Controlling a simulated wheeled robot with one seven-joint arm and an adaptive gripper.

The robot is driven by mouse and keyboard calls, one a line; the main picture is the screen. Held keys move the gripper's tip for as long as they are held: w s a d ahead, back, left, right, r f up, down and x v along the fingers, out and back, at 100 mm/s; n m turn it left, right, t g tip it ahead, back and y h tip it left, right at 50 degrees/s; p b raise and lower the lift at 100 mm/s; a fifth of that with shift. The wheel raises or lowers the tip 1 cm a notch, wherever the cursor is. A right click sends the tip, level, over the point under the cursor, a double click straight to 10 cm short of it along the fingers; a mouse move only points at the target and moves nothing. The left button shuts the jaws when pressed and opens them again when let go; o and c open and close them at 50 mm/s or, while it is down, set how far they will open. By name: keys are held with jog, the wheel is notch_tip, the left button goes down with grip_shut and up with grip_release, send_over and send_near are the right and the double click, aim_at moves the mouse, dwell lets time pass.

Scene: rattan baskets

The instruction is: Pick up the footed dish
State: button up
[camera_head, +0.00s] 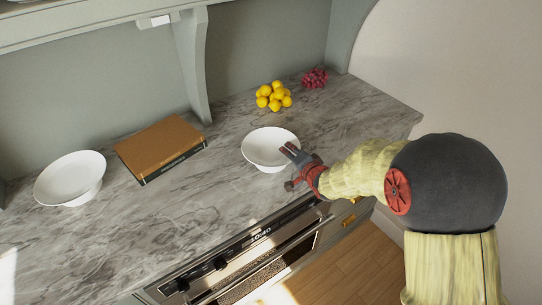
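Two similar white dishes stand on the marble counter, and each has a narrower base under a wide rim. One white footed dish (262,146) is upright near the middle of the counter, close to the front edge. The other white dish (68,178) is at the far left. My gripper (288,150) comes from the right, and its fingertips overlap the right rim of the middle dish in the picture. The dish seems empty. I cannot tell whether the fingers touch the rim or whether they are open or shut.
A brown book (160,148) lies between the dishes. Yellow lemons (274,96) and red grapes (315,77) sit behind the middle dish. A grey bracket (192,65) supports the shelf above. An oven (255,250) is below the counter (205,190).

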jog(key=shift+c, duration=1.1)
grip_shut()
jog(key=shift+s+f, duration=0.1)
